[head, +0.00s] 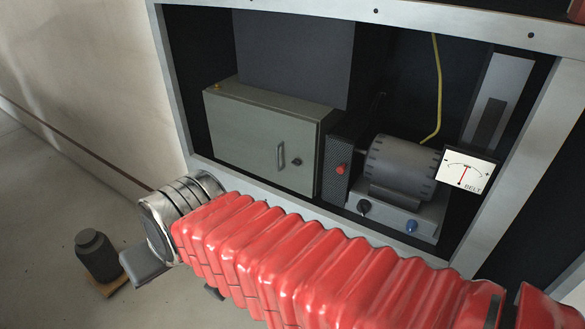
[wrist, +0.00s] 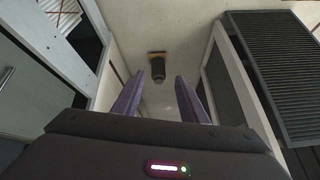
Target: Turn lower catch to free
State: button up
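No part is labelled as the lower catch, and I cannot tell which fitting it is. In the head view a grey-green box (head: 255,135) has a door with a bar handle (head: 281,155) and a small dark knob (head: 297,162) beside it. My gripper (wrist: 159,78) shows in the wrist view with two purple fingers apart and nothing held between them. It points down towards the floor, away from the box door.
Right of the box are a red button (head: 341,169), a motor (head: 402,165), black (head: 364,207) and blue (head: 411,226) knobs, and a BELT meter (head: 466,171). The rack's metal frame (head: 172,90) edges the opening.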

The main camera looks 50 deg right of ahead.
jog(key=w+d+f+m+t+h, duration=0.1)
jog(key=w+d+m, duration=0.25)
jog(key=w, duration=0.35)
jog(key=w+d+m+t, duration=0.2)
jog(key=w+m, duration=0.2)
jog(key=w, duration=0.2)
jog(key=w+d+f+m+t+h, duration=0.1)
jog(key=w+d+m, duration=0.1)
jog(key=w+m, duration=0.35)
jog(key=w+d+f+m+t+h, duration=0.1)
jog(key=w+d+f+m+h, duration=0.25)
jog(key=d, duration=0.35)
jog(key=s+d+f+m+g+h, duration=0.1)
jog(key=d+f+m+g+h, duration=0.15)
jog(key=d+m, duration=0.35)
jog(key=s+d+f+m+g+h, duration=0.1)
jog(key=d+f+m+h, duration=0.25)
jog(key=d, duration=0.45)
jog(key=s+d+f+m+g+h, duration=0.2)
jog(key=s+d+m+g+h, duration=0.4)
jog(key=s, duration=0.5)
jog(key=shift+s+d+f+m+h, duration=0.15)
jog(key=shift+d+f+m+h, duration=0.25)
jog(key=shift+d+m, duration=0.45)
jog(key=shift+d+g, duration=0.15)
jog(key=shift+g, duration=0.1)
